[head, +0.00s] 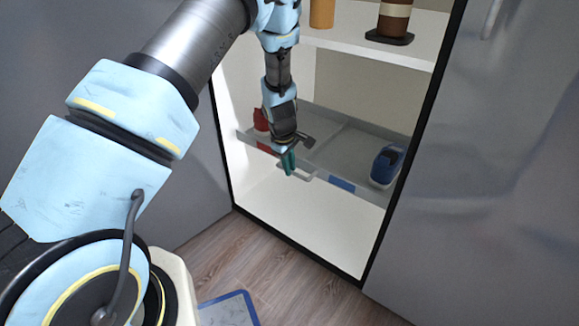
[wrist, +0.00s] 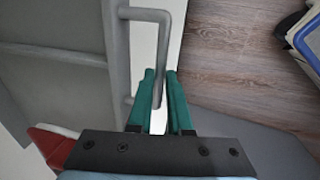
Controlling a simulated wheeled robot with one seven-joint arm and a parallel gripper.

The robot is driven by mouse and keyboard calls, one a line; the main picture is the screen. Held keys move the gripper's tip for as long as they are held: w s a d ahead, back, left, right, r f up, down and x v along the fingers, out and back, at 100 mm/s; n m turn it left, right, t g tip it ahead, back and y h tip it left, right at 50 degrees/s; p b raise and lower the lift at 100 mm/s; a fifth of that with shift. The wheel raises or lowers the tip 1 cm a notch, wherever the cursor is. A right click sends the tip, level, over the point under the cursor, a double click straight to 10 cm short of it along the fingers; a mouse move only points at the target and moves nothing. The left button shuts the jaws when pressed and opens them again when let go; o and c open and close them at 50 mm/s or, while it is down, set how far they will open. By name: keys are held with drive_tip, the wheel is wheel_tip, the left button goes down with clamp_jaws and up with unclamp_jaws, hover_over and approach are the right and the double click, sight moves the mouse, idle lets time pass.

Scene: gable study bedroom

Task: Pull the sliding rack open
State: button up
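The sliding rack (head: 345,150) is a grey shallow tray low inside the white cabinet. Its grey bar handle (head: 300,174) stands out from the front wall. In the wrist view the handle (wrist: 161,45) runs down between my green fingers. My gripper (head: 288,163) is at the left part of the handle in the head view. In the wrist view my gripper (wrist: 161,78) has one finger on each side of the bar, close against it, and looks shut on it. The fingers partly hide the lower end of the handle.
A red item (head: 261,121) and a blue bottle-like item (head: 386,165) are in the rack. A shelf (head: 350,38) above holds a brown-and-cream object (head: 393,20) and an orange one (head: 321,13). Wood floor (head: 260,265) is clear before the cabinet, with a blue-edged item (head: 228,308) nearby.

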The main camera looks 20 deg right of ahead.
clamp_jaws()
idle(0.4)
idle(0.6)
